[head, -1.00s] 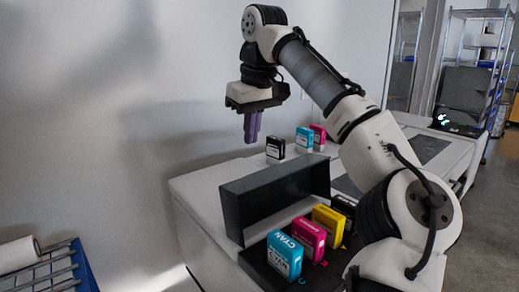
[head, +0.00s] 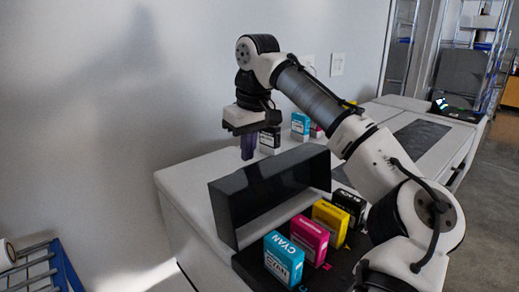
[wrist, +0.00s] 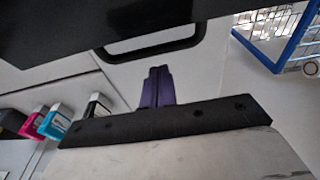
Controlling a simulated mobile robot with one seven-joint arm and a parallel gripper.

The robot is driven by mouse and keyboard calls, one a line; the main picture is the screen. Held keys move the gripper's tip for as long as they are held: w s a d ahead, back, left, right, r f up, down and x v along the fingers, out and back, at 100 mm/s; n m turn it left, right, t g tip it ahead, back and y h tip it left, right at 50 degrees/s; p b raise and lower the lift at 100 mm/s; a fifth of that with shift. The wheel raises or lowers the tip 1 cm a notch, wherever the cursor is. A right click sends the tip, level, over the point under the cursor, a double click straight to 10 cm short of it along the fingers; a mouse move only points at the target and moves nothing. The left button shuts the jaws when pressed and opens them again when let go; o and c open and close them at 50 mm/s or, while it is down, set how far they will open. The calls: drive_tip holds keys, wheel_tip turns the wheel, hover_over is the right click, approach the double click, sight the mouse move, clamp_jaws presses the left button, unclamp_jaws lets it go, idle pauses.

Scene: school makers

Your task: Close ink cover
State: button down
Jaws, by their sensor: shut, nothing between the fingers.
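The ink cover (head: 238,212) is a dark flap standing raised on the white printer (head: 180,200). In front of it, cyan (head: 284,259), magenta (head: 309,239), yellow (head: 330,221) and black (head: 349,205) cartridges stand in a row in the open bay. My gripper (head: 248,154), with purple fingers pointing down, is shut and empty. It is behind the raised cover, on the wall side, near the cover's top edge in the head view. In the wrist view the shut fingers (wrist: 157,88) show beside the dark cover (wrist: 130,20), which has a handle-like loop (wrist: 155,42); contact cannot be told.
Spare cartridges stand on the printer top behind the cover, including a black one (head: 270,139) and a cyan one (head: 300,125). A wall rises close on the left. A blue wire rack (head: 45,268) stands at lower left.

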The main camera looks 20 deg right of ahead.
drive_tip(key=shift+s+d+r+p, duration=0.15)
drive_tip(key=shift+s+d, duration=0.05)
drive_tip(key=shift+s, duration=0.4)
drive_tip(key=shift+s+d+r+p, duration=0.1)
drive_tip(key=shift+s+d+r, duration=0.15)
drive_tip(key=shift+s, duration=0.35)
drive_tip(key=shift+s+d+r+p, duration=0.1)
drive_tip(key=shift+s+d+p, duration=0.1)
drive_tip(key=shift+s, duration=0.4)
drive_tip(key=shift+t, duration=0.4)
